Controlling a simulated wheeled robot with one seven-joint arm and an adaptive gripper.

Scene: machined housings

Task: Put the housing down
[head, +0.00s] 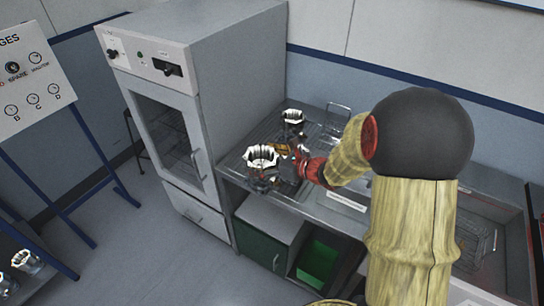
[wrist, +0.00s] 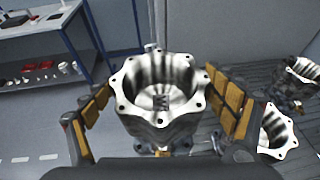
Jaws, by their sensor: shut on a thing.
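A shiny metal housing (head: 262,158) with a scalloped, bolt-holed rim is upright at the front left of the metal counter. In the wrist view the housing (wrist: 158,100) fills the middle, with its open top facing up. My gripper (head: 284,151) reaches it from the right. In the wrist view my gripper (wrist: 160,112) has its yellow-padded fingers on both sides of the housing, shut on it.
Another housing (head: 292,117) stands behind on the ribbed counter (head: 233,163); the wrist view shows two housings (wrist: 299,80) (wrist: 276,133) at right. A tall cabinet (head: 240,70) borders the counter at left. A wire basket (head: 337,110) is at the back. More housings (head: 27,261) sit at lower left.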

